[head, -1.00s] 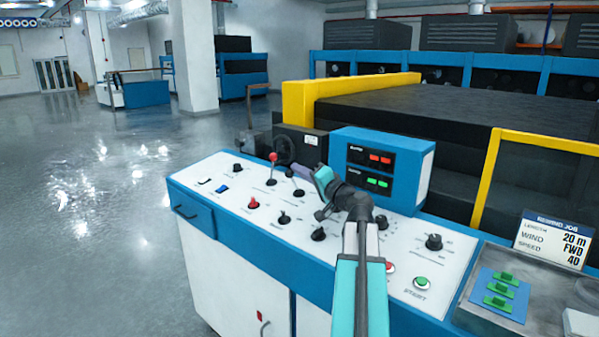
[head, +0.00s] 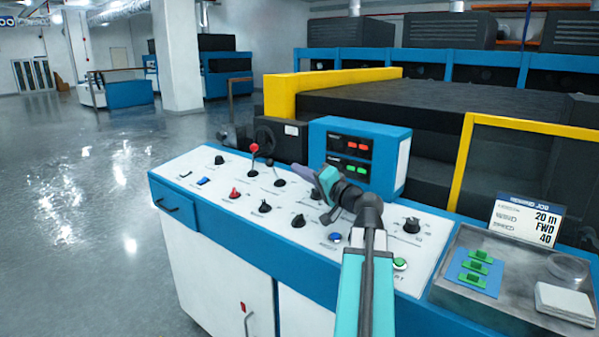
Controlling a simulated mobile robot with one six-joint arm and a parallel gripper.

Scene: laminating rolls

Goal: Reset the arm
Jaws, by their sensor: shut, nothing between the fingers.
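My arm reaches up from the bottom of the head view over the white control panel (head: 315,237). My gripper (head: 296,168) is shut and empty. A red-topped lever (head: 254,150) stands upright further left. My forearm covers part of the panel's right half.
A job card (head: 526,223) stands at the right, behind a metal tray (head: 462,292) with green clips (head: 478,262) on a blue pad and a white stack (head: 567,302). A yellow-framed machine (head: 335,84) stands behind. Open floor (head: 80,230) lies left.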

